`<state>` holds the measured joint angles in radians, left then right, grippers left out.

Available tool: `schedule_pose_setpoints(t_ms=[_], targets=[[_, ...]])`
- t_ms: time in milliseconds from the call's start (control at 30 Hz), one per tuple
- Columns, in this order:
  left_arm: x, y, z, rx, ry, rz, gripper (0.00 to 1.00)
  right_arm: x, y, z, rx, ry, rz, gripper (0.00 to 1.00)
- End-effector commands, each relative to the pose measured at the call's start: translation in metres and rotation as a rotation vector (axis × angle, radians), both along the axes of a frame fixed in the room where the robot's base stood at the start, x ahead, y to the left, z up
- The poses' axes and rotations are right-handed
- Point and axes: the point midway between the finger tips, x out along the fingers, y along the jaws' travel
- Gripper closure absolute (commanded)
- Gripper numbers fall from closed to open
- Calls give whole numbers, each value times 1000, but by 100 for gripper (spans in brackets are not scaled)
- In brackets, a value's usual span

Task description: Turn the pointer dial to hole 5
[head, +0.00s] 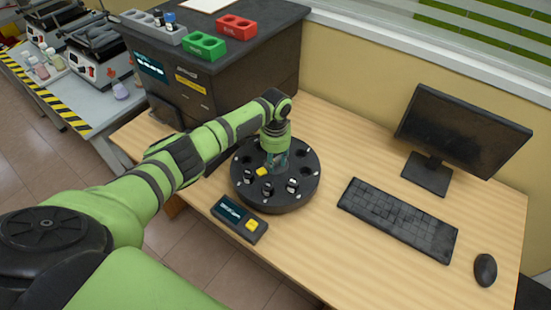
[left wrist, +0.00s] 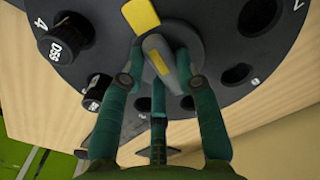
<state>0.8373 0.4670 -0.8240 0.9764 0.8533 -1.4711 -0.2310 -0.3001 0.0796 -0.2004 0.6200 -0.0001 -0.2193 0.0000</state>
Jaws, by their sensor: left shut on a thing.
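The round black carousel (head: 275,205) stands on the desk, with numbered holes around its top. The pointer dial at its centre has a yellow pointer (head: 262,171), which points to the front left in the head view. The yellow pointer also shows at the top of the left wrist view (left wrist: 140,15). My left gripper (head: 275,160) comes down from above, and in the left wrist view its fingers (left wrist: 160,75) are shut around the dial's grey knob. A dark vial (left wrist: 66,38) sits in the hole marked 4. The number 5 cannot be read. My right gripper is not in view.
Several vials stand in the carousel's front holes. A small device (head: 239,219) with a yellow button lies in front of it. A keyboard (head: 397,219), mouse (head: 485,269) and monitor (head: 455,140) are on the right. A dark cabinet (head: 215,75) with racks on top stands behind left.

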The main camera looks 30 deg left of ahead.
Motion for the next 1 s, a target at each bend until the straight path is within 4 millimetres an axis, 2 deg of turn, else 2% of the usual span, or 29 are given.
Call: schedule_pose_setpoints(t_ms=[367,400,467,833,1000], targets=[[0,-1,-1,-1,1,-5,100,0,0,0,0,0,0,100],[0,0,-1,-1,1,-5,63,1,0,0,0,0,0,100],[0,-1,-1,-1,1,-5,43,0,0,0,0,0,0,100],[0,0,2,-1,-1,-5,43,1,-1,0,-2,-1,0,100],[1,0,24,-2,-5,-6,43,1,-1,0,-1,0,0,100]])
